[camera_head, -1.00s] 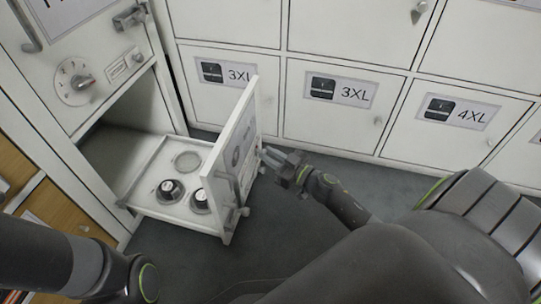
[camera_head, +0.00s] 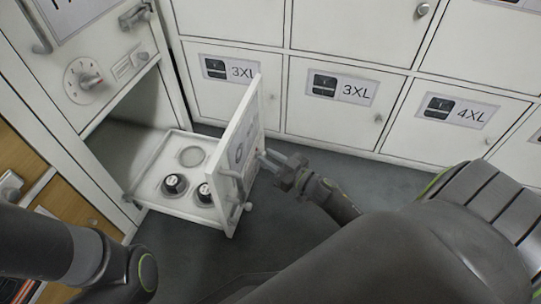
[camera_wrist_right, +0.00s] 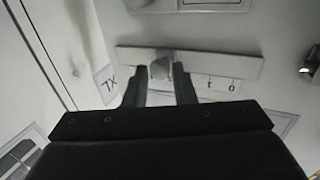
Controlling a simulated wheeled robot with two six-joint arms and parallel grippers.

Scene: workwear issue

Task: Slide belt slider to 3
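The belt slider shows in the right wrist view as a pale knob (camera_wrist_right: 160,69) on a long light bar (camera_wrist_right: 220,66). Part of a printed scale, with 1 and 0 legible, lies below the bar on the right; the rest is hidden by my fingers. My right gripper (camera_wrist_right: 161,72) is open with a finger on each side of the knob; contact is unclear. In the head view my right gripper (camera_head: 266,162) is at the outer face of the upright front panel (camera_head: 240,128) of a pulled-out tray. My left gripper is out of view.
That cabinet carries a dial (camera_head: 84,80) and a small slide plate (camera_head: 128,66). Lockers (camera_head: 335,125) line the back. Grey floor lies below.

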